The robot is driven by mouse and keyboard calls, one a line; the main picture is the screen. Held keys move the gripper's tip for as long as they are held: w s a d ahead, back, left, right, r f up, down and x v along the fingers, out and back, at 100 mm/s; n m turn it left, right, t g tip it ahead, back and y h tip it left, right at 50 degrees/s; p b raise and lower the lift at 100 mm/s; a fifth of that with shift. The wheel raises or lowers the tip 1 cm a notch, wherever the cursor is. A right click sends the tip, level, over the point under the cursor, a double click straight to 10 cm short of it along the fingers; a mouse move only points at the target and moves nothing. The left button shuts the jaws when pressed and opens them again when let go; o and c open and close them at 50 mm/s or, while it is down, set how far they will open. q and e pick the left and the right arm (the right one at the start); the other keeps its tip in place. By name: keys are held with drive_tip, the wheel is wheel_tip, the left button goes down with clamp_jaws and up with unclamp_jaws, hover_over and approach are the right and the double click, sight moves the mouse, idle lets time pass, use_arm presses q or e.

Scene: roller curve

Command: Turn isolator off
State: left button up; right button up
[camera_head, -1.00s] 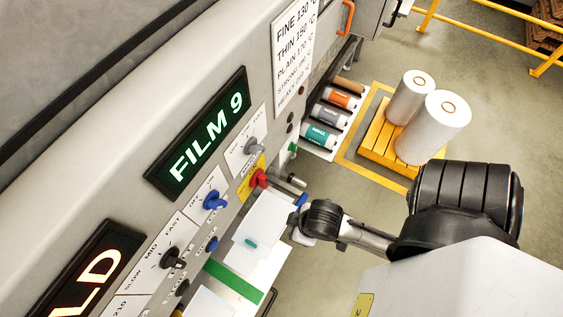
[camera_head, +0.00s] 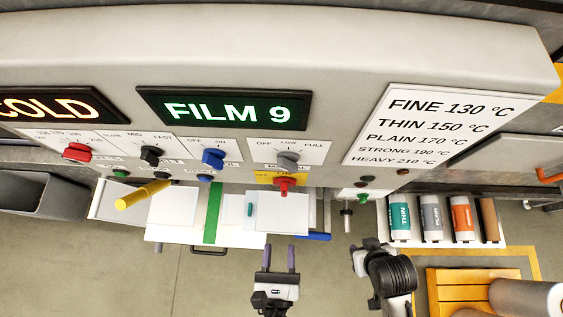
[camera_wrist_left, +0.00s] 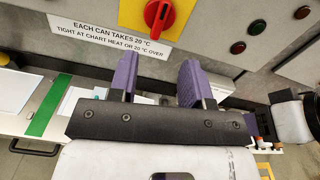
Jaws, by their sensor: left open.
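The isolator is a red rotary knob (camera_head: 284,185) on a yellow plate, below the grey dial on the machine's front panel. An ON label shows beside it. In the left wrist view the red knob (camera_wrist_left: 160,15) is at the top edge, its grip bar roughly upright in the picture and its top cut off. My left gripper (camera_head: 278,258), with purple fingers, is open and empty, below the knob in the head view and apart from it. In the wrist view its fingers (camera_wrist_left: 160,78) sit below the knob. My right arm (camera_head: 385,275) is at its right; its jaws are unclear.
Blue (camera_head: 213,158), grey (camera_head: 288,160), black (camera_head: 151,155) and red (camera_head: 77,152) dials line the panel. A yellow handle (camera_head: 143,194) sticks out at left. Cans (camera_head: 400,217) stand at right, near a yellow pallet (camera_head: 455,290).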

sight(284, 193)
use_arm(q)
drive_tip(key=shift+m, duration=0.8)
drive_tip(key=w+p, duration=0.1)
drive_tip(key=w, duration=0.3)
drive_tip(key=w+p, duration=0.1)
drive_tip(key=w, duration=0.3)
drive_tip(key=w+d+p, duration=0.1)
drive_tip(key=w+p, duration=0.1)
drive_tip(key=w, duration=0.2)
drive_tip(key=shift+w+r, duration=0.1)
drive_tip(key=shift+w, duration=0.85)
clamp_jaws()
